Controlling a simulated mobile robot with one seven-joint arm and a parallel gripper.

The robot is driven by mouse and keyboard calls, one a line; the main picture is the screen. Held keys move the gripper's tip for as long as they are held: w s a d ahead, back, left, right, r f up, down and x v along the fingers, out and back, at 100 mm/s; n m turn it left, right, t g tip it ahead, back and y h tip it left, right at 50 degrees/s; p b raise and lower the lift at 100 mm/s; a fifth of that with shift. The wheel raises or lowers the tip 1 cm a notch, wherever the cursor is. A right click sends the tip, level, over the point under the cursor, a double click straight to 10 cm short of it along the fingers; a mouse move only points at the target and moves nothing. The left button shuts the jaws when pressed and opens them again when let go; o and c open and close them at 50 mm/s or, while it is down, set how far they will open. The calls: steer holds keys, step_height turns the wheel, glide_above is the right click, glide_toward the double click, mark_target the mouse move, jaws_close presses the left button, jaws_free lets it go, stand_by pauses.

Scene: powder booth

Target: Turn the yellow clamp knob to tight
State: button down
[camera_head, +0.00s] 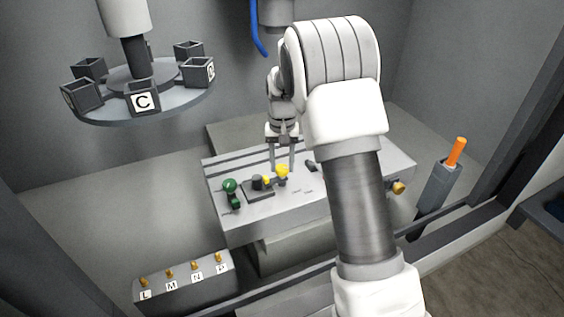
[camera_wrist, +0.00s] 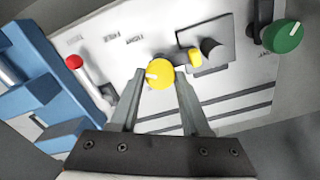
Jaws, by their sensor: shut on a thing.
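The yellow clamp knob (camera_head: 282,170) stands on the grey fixture block (camera_head: 240,228). In the wrist view the knob (camera_wrist: 160,74) is round, with a white pointer mark toward its left edge. My gripper (camera_head: 282,168) reaches down from above, and its two fingers (camera_wrist: 160,80) sit on either side of the knob, shut on it. A smaller yellow part (camera_wrist: 195,57) sits next to a dark cylinder (camera_wrist: 213,52) on a square plate.
A green knob (camera_head: 230,185) is at the block's left end. A red knob (camera_wrist: 74,62) and a blue part (camera_wrist: 45,85) show in the wrist view. A carousel (camera_head: 150,110) with dark cups hangs upper left. A switch box (camera_head: 185,285) is in front; an orange-handled tool (camera_head: 456,152) stands right.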

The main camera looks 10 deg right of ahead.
mark_target(282, 167)
steer(key=m, duration=0.4)
steer(key=shift+m+p, duration=0.3)
stand_by(0.4)
steer(key=shift+c, duration=1.9)
jaws_free()
step_height(282, 167, up, 18)
steer(key=shift+f, duration=0.25)
